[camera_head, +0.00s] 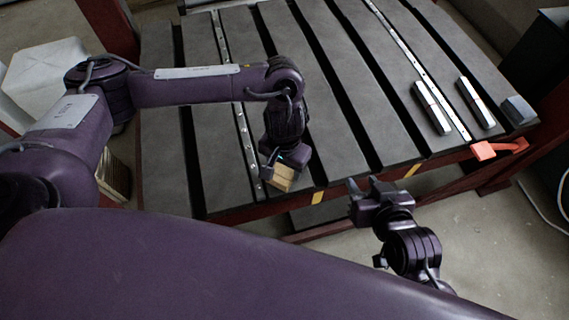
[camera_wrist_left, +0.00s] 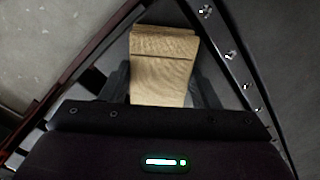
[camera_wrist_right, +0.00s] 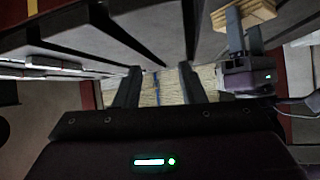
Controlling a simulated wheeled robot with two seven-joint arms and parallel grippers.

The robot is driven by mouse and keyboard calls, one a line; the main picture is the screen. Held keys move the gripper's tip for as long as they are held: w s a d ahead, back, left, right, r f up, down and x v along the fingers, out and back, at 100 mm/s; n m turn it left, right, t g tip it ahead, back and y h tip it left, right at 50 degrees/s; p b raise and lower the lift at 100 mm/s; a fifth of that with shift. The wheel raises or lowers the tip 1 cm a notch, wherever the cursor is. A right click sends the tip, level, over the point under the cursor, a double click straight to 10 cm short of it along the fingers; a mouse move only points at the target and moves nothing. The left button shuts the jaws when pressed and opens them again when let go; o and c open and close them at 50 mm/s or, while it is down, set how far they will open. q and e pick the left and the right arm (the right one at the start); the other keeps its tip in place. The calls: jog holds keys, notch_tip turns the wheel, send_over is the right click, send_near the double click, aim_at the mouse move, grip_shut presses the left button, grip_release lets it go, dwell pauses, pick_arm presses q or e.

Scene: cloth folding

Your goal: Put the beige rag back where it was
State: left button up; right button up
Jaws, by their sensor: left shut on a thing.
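The right wrist view also shows the rag (camera_wrist_right: 250,12) in the left gripper, at the top right. I cannot tell whether the rag touches the table. My right gripper (camera_head: 368,184) is open and empty, just off the table's front edge.
Two metal bars (camera_head: 432,107) (camera_head: 475,103) and a dark block (camera_head: 518,111) lie on the table's right side. An orange-red piece (camera_head: 498,148) is at the front right edge. A beige stack (camera_head: 115,176) stands left of the table. The table's middle is clear.

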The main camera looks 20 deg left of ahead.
pick_arm(q)
jog(key=shift+f, duration=0.1)
jog(key=o, duration=0.9)
